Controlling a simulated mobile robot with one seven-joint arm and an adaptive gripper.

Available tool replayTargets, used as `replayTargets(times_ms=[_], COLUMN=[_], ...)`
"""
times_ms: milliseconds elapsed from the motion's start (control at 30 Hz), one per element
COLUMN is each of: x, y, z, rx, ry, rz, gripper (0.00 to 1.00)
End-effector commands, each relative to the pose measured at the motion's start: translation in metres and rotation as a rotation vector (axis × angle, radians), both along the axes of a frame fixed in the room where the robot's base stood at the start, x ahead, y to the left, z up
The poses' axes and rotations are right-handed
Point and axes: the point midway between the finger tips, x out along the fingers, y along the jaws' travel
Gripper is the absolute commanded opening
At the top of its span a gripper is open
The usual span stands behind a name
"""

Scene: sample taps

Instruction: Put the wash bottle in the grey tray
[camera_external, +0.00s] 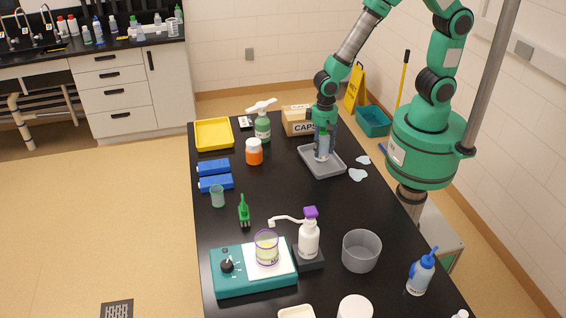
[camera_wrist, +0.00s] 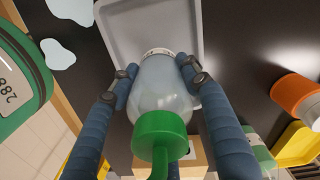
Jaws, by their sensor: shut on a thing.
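My gripper (camera_external: 323,132) is shut on a translucent wash bottle (camera_external: 322,153) with a green cap and a green tube. In the wrist view the bottle (camera_wrist: 165,88) sits between both fingers (camera_wrist: 160,74), its cap towards the camera. The grey tray (camera_external: 332,172) is a shallow rectangle at the far right of the black table. The bottle is upright over the tray's inside; I cannot tell whether its base touches the floor. The tray (camera_wrist: 120,28) also shows behind the bottle in the wrist view and holds nothing else visible.
Pale puddles (camera_external: 358,175) lie right of the tray. A cardboard box (camera_external: 296,122) stands behind it. An orange jar (camera_external: 254,153), a green spray bottle (camera_external: 262,127) and a yellow tray (camera_external: 213,134) are to the left. A blue-topped bottle (camera_external: 420,274) stands at the near right.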

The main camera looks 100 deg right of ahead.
Motion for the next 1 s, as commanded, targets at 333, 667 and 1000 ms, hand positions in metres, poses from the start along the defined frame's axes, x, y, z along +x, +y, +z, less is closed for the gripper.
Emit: replayTargets(times_ms=[333,667,1000], x=[0.001,0.0,0.0], y=[0.0,0.0,0.0], z=[-0.018,-0.022,-0.021], rx=[0.0,0.0,0.0], ry=[-0.002,-0.001,-0.001], rz=[0.0,0.0,0.0], gripper=[0.12,0.5,0.66])
